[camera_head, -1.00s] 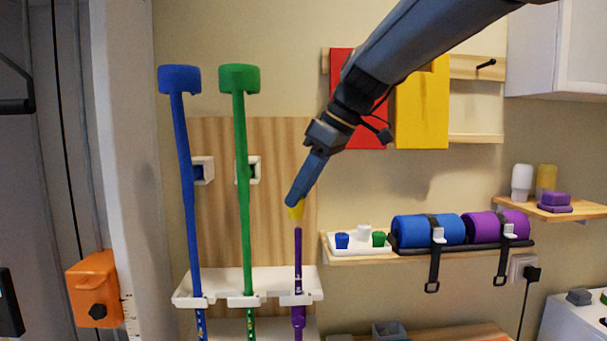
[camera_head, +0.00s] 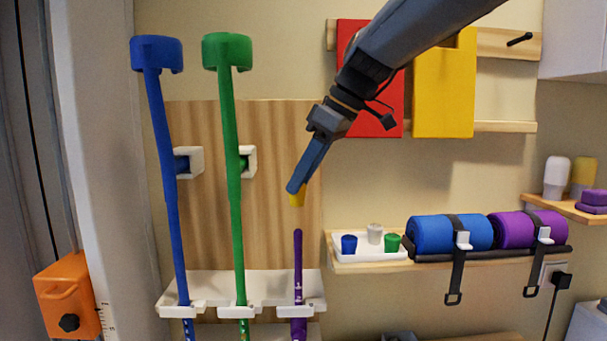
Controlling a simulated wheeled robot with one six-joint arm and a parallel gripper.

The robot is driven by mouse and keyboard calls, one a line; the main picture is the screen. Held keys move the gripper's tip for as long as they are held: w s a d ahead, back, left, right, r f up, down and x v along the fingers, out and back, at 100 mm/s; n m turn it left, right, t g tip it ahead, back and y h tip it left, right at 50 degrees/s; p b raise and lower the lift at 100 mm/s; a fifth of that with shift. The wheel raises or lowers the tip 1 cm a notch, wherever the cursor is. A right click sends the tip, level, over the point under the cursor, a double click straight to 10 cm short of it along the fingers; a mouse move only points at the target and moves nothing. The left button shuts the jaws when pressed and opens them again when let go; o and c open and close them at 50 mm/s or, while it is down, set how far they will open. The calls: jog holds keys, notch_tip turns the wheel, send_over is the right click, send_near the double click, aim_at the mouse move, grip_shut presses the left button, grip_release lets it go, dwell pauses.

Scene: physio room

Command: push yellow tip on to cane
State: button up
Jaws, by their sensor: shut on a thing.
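My gripper (camera_head: 296,190) is shut on the yellow tip (camera_head: 297,200), which shows just below the fingertips. The purple cane (camera_head: 298,265) stands upright in the right slot of the white rack (camera_head: 252,290), with its thin bare end up. The yellow tip is above the cane's top end, with a visible gap between them. The tip's upper part is hidden by the fingers. Whether the tip is exactly in line with the cane in depth, I cannot tell.
A blue cane (camera_head: 165,170) and a green cane (camera_head: 231,170) stand left of the purple one, handles up. A shelf to the right holds a white tray (camera_head: 370,254) with blue, grey and green tips, and strapped blue (camera_head: 432,235) and purple (camera_head: 510,230) rolls.

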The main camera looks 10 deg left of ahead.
aim_at(302, 202)
jog(key=shift+f+b, duration=1.55)
jog(key=shift+f, duration=0.8)
jog(key=shift+d+f+b, duration=0.1)
jog(key=shift+f+b, duration=1.6)
jog(key=shift+f, duration=0.25)
dwell(0.9)
jog(key=o, duration=1.7)
jog(key=shift+r, duration=0.1)
jog(key=shift+r, duration=0.1)
jog(key=shift+r+p, duration=2.75)
jog(key=shift+r, duration=1.15)
